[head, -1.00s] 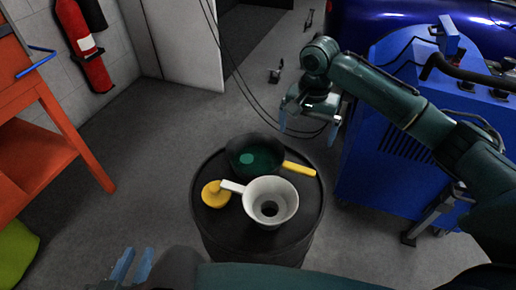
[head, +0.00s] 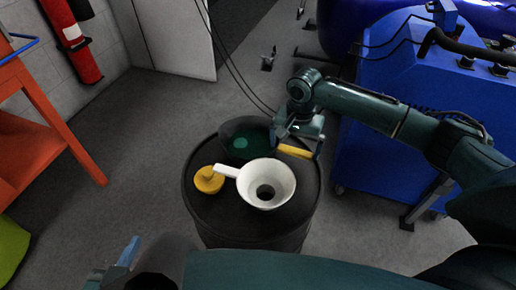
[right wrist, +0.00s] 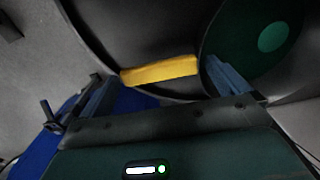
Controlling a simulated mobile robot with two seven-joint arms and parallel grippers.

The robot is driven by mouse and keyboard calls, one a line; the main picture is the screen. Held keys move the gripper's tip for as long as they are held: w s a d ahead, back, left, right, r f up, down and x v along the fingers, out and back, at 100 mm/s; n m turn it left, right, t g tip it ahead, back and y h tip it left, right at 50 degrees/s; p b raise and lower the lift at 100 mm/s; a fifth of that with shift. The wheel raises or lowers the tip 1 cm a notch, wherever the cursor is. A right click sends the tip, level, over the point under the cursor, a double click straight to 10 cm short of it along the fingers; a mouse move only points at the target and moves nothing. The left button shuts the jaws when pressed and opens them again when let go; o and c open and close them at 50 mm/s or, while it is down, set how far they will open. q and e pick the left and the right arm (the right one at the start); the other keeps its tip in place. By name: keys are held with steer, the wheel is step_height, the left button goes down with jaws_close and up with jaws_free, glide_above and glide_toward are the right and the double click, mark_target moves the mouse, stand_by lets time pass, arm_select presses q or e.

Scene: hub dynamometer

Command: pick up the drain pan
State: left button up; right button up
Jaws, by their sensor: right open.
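The drain pan (head: 240,140) is a dark round pan with green liquid in it and a yellow handle (head: 296,152) pointing right. It rests on top of a black drum (head: 215,217). In the right wrist view the yellow handle (right wrist: 160,70) lies between the open fingers, not clamped, with the green liquid (right wrist: 262,45) beyond the right finger. My left gripper (head: 115,265) is at the bottom left edge, partly cut off, away from the drum.
A white funnel (head: 284,184) with a white handle stands on the drum in front of the pan, close to it. A yellow knobbed cap (head: 208,180) sits left of the funnel. A blue machine (head: 385,165) stands right of the drum, an orange cart (head: 40,125) at left.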

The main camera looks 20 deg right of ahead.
steer(key=shift+f, duration=0.3)
steer(key=shift+c, duration=0.3)
steer(key=c, duration=0.8)
steer(key=shift+r, duration=0.25)
